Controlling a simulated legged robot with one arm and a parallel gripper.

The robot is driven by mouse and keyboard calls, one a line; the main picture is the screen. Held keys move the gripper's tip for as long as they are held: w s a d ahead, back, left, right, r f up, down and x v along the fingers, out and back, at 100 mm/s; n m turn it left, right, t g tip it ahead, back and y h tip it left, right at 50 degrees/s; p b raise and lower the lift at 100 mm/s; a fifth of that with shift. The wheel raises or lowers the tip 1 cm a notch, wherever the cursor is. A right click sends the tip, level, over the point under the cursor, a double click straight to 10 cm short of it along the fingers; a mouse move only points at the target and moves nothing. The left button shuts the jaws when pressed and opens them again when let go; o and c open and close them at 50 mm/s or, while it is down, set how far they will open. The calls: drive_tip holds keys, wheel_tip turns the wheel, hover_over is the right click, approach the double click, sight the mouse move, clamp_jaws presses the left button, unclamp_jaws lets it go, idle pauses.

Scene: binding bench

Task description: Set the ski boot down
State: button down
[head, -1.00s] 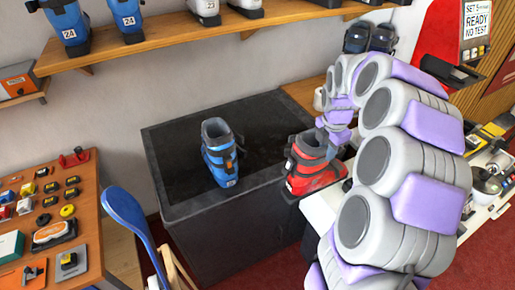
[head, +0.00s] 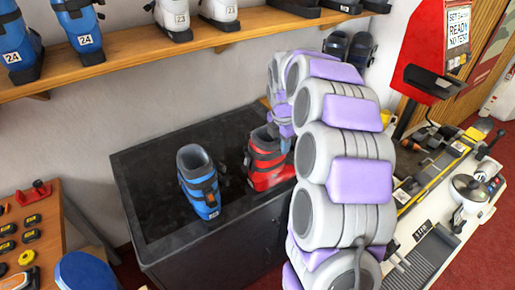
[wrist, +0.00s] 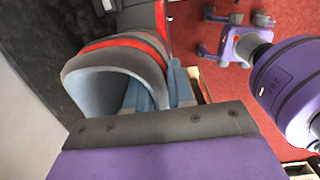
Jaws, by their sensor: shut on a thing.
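The red ski boot (head: 266,160) with a dark grey cuff is upright at the right part of the black-topped bench (head: 150,175). My gripper (head: 284,130) is at the boot's cuff, shut on it; my arm partly hides the fingers. In the wrist view the boot's open cuff (wrist: 115,65) with its red band fills the space just beyond the gripper. I cannot tell whether the sole touches the bench top.
A blue ski boot (head: 199,182) stands upright on the bench, left of the red one. A wooden shelf (head: 190,50) with several boots runs above. A tool table (head: 50,240) is at left, a machine counter (head: 430,200) at right. The bench's back left is clear.

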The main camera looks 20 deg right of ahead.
sight(267, 136)
drive_tip(key=w, duration=0.1)
drive_tip(key=w+a, duration=0.1)
drive_tip(key=w, duration=0.1)
drive_tip(key=w+a+f, duration=0.1)
drive_tip(key=w, duration=0.1)
drive_tip(key=shift+b, duration=0.35)
drive_tip(key=shift+w, duration=0.45)
drive_tip(key=shift+w+a, duration=0.1)
drive_tip(key=shift+a, duration=0.2)
drive_tip(key=a, duration=0.1)
drive_tip(key=a+f, duration=0.1)
drive_tip(key=shift+w+a+b, duration=0.15)
drive_tip(key=shift+a+b, duration=0.15)
drive_tip(key=shift+d+f+b, duration=0.15)
drive_tip(key=shift+d+f, duration=0.15)
drive_tip(key=shift+f, duration=0.3)
drive_tip(key=shift+d+f+b, duration=0.15)
drive_tip(key=shift+d+f, duration=0.15)
drive_tip(key=shift+f, duration=0.3)
drive_tip(key=shift+d, duration=0.45)
drive_tip(key=c, duration=1.4)
unclamp_jaws()
drive_tip(key=o, duration=0.4)
drive_tip(key=shift+a, duration=0.8)
